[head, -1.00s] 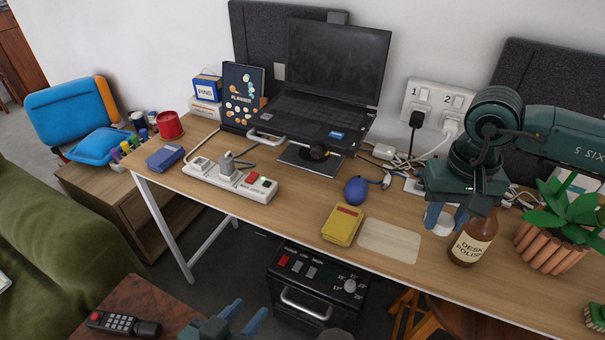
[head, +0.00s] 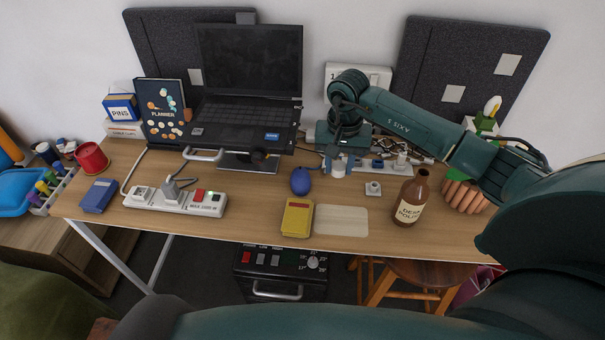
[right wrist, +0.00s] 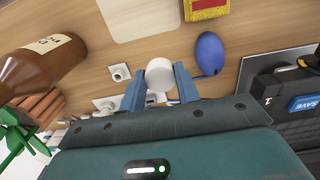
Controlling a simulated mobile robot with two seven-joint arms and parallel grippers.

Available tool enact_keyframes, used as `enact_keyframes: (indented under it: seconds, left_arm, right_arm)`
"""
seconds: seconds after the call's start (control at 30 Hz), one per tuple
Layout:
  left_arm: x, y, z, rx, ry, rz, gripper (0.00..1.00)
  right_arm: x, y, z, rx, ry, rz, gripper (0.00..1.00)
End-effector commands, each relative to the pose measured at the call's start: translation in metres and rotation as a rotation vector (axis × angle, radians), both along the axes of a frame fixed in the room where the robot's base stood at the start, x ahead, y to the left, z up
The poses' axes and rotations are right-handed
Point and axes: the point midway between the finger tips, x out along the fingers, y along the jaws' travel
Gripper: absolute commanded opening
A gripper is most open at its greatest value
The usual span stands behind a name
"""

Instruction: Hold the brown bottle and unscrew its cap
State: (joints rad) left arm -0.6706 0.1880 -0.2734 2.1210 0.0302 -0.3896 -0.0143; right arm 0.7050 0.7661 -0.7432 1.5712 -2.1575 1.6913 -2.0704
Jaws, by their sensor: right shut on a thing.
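The brown bottle (head: 411,199), labelled "DESK POLISH", stands upright at the right of the desk. Its neck shows no cap. In the right wrist view the bottle (right wrist: 45,65) is at the upper left, apart from my gripper. My right gripper (head: 339,168) is left of the bottle and further back, above the desk. Its blue fingers are shut on a white round cap (head: 338,170). The right wrist view shows the cap (right wrist: 159,74) between both fingertips (right wrist: 158,82). My left gripper is not in view.
A small white block (head: 373,188) lies between gripper and bottle. A blue egg-shaped object (head: 300,180) is left of the gripper. A yellow box (head: 297,217) lies beside a pale mat (head: 341,221). A potted plant (head: 465,194) stands right of the bottle. Cables lie behind.

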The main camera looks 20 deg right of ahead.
Motion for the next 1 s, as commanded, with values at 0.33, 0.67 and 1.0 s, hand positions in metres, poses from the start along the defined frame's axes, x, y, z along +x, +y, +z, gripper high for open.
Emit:
enact_keyframes:
  seconds: [0.33,0.67,1.0]
  left_arm:
    - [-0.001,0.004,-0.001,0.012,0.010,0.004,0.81]
    - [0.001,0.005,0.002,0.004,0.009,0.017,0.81]
    - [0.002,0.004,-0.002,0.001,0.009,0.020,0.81]
  right_arm:
    - [-0.001,0.000,-0.054,0.001,0.002,0.000,0.04]
    - [-0.001,0.001,-0.092,0.002,0.003,0.000,0.04]
    - [-0.001,0.000,-0.097,0.000,0.000,0.002,0.04]
